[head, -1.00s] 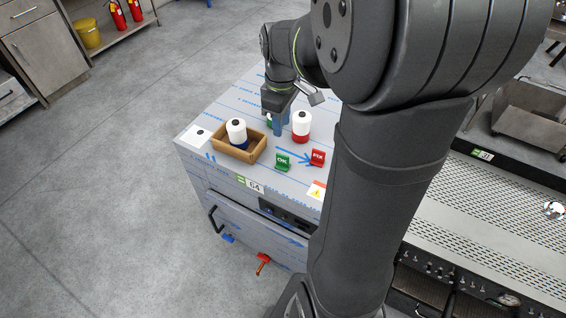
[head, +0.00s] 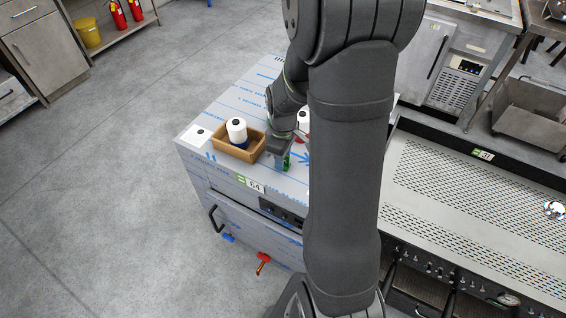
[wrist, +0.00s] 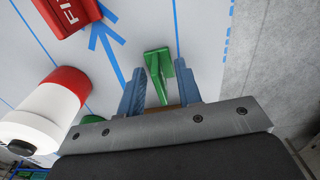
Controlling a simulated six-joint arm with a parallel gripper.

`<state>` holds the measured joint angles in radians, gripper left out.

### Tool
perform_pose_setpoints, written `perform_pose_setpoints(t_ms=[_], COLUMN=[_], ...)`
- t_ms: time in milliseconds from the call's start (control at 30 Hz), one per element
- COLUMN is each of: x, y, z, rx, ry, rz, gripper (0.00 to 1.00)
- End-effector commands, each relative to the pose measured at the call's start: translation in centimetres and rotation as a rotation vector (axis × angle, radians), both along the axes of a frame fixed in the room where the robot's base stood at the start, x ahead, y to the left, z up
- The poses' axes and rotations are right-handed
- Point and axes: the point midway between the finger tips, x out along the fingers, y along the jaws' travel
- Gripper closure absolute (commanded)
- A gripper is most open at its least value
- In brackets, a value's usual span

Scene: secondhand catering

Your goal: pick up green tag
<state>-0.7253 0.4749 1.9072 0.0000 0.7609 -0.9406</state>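The green tag (head: 287,162) stands on the film-covered steel top (head: 215,115), partly hidden behind my gripper (head: 279,163) in the head view. In the wrist view the green tag (wrist: 158,66) lies between the two blue fingers of my gripper (wrist: 160,68). The fingers are open, with a visible gap on each side of the tag. I cannot tell how high the fingertips are above the surface.
A wooden tray (head: 217,146) holding a white and blue bottle (head: 236,130) is left of my gripper. A red and white bottle (wrist: 50,105) and the red FIX tag (wrist: 66,14) are nearby. The worktop edge (wrist: 229,50) is close to the green tag.

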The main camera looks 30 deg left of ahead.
Motion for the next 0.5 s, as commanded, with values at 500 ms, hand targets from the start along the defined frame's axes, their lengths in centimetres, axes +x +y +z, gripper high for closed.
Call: perform_pose_setpoints(t_ms=[500], x=[0.03], y=[0.03], z=[-0.10], rx=[0.001], ry=[-0.001], rz=[0.000], gripper=[1.00])
